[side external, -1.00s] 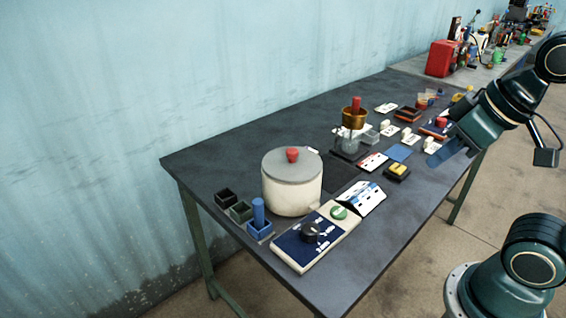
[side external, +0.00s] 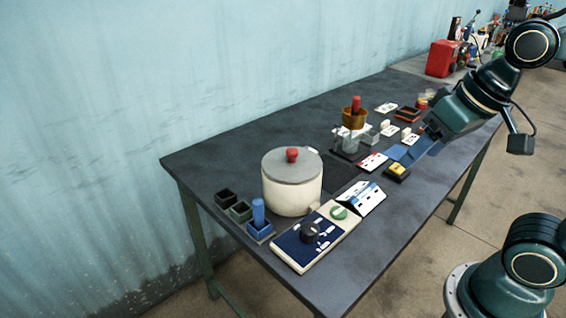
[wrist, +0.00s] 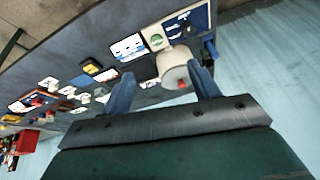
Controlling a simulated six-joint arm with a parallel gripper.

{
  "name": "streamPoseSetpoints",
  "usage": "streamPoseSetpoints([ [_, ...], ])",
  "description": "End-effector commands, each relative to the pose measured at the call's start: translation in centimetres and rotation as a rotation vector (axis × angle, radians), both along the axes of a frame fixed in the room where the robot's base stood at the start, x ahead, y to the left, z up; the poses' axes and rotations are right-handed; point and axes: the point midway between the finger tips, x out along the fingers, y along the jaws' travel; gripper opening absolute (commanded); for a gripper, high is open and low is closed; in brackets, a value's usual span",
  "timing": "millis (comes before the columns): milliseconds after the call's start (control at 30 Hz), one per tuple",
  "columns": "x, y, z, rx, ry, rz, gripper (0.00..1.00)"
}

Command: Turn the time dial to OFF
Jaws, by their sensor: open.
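The black time dial (side external: 310,232) sits on a blue-and-white control panel (side external: 286,254) at the near left end of the table. A green round knob (side external: 339,212) is on the same panel. Markings around the dial are too small to read. In the wrist view the panel (wrist: 196,18) is at the top, beyond the fingers. My gripper (side external: 412,160) is over the right edge of the table, well right of the dial and apart from it. In the wrist view my gripper (wrist: 162,88) has its two blue fingers wide apart with nothing between them.
A cream pot (side external: 290,192) with a red-knobbed lid stands beside the panel. A blue peg (side external: 258,212) and small dark boxes (side external: 226,197) are left of it. A white-and-blue sloped box (side external: 361,199) and a yellow-topped block (side external: 397,171) lie between panel and gripper.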

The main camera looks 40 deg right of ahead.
Motion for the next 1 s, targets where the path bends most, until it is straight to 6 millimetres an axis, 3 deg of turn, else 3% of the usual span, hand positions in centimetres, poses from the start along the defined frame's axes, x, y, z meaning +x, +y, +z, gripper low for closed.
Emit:
streamPoseSetpoints([
  [467,7.5,2.8,-1.9,0.18,0.197,-0.469,0.61],
  [1000,14.9,7.3,-8.0,0.246,0.362,-1.041,0.61],
])
